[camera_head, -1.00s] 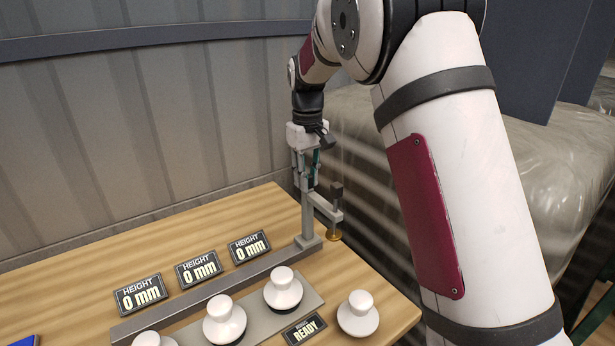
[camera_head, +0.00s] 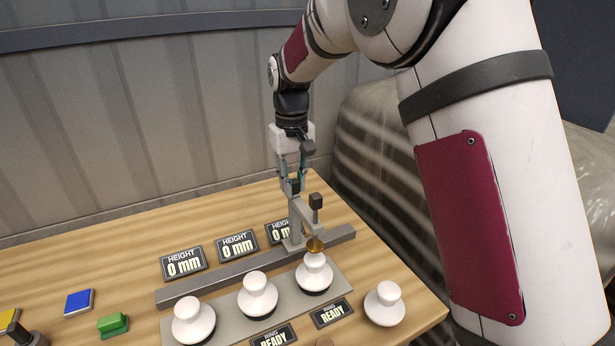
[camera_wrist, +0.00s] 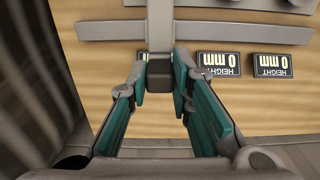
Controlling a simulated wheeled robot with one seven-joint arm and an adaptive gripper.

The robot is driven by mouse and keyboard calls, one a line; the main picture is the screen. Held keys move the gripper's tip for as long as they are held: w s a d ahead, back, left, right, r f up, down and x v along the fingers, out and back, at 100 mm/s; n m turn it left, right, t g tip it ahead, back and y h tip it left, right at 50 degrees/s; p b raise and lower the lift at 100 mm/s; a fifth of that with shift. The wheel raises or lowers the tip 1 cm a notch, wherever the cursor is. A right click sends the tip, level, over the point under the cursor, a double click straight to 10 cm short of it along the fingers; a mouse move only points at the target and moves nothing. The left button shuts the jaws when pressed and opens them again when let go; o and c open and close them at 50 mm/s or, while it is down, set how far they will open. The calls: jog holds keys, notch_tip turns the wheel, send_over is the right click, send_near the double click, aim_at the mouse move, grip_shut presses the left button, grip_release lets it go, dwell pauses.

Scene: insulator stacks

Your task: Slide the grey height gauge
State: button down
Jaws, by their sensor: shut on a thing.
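The grey height gauge (camera_head: 296,222) stands upright on its long grey rail (camera_head: 222,276), toward the rail's right part. Its side arm reaches forward and carries a dark block (camera_head: 316,201) and a brass tip (camera_head: 315,244). The brass tip appears over the rightmost white insulator (camera_head: 314,272) on the plate; I cannot tell whether they touch. My gripper (camera_head: 294,185) is shut on the top of the gauge's post. In the wrist view the green-padded fingers (camera_wrist: 160,88) close on both sides of a dark block at the post.
Two more white insulators (camera_head: 257,295) (camera_head: 193,319) stand on the grey plate (camera_head: 226,311), and another (camera_head: 384,303) stands on the table to the right. Signs reading "HEIGHT 0 mm" (camera_head: 237,246) stand behind the rail. "READY" signs (camera_head: 331,313) are in front. Blue (camera_head: 79,302) and green (camera_head: 113,324) pieces lie left.

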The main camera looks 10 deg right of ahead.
jog(key=shift+r, duration=0.1)
jog(key=c, duration=1.4)
grip_release()
jog(key=shift+c, duration=0.2)
notch_tip(320, 180, up, 12)
